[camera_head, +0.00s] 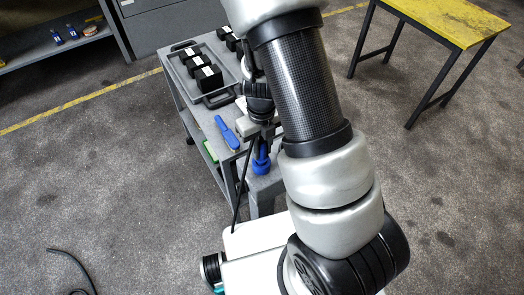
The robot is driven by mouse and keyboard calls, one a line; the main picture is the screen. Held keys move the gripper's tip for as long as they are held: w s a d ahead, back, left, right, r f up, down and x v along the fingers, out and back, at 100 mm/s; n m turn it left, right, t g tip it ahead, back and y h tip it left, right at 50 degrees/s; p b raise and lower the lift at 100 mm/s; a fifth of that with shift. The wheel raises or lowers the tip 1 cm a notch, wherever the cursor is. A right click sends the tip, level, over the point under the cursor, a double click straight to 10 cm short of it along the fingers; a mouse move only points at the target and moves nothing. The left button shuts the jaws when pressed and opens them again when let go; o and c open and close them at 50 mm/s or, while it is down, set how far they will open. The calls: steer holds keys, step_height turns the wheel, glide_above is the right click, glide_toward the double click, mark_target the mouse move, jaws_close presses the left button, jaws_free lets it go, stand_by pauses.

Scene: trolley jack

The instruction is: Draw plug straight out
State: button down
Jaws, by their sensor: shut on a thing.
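A blue plug (261,162) shows at the near end of the grey trolley (205,118), beside a grey box-like part (266,186). My gripper (261,143) points down from above and is shut on the upper part of the plug. My arm and wrist partly cover the grip, so the fingertips are hard to make out. Whether the plug's lower end is seated or free is too small to tell. A black cable (241,185) hangs down just left of the plug.
A blue-handled tool (227,134) lies on the trolley close to my gripper. A grey tray (184,66) with several black blocks stands farther back. A yellow-topped table (450,20) stands at the upper right. Floor between is clear.

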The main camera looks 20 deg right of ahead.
mark_target(261, 143)
steer(key=shift+r+p, duration=1.5)
steer(key=shift+r, duration=0.1)
steer(key=shift+r+p, duration=0.45)
steer(key=shift+r, duration=2.05)
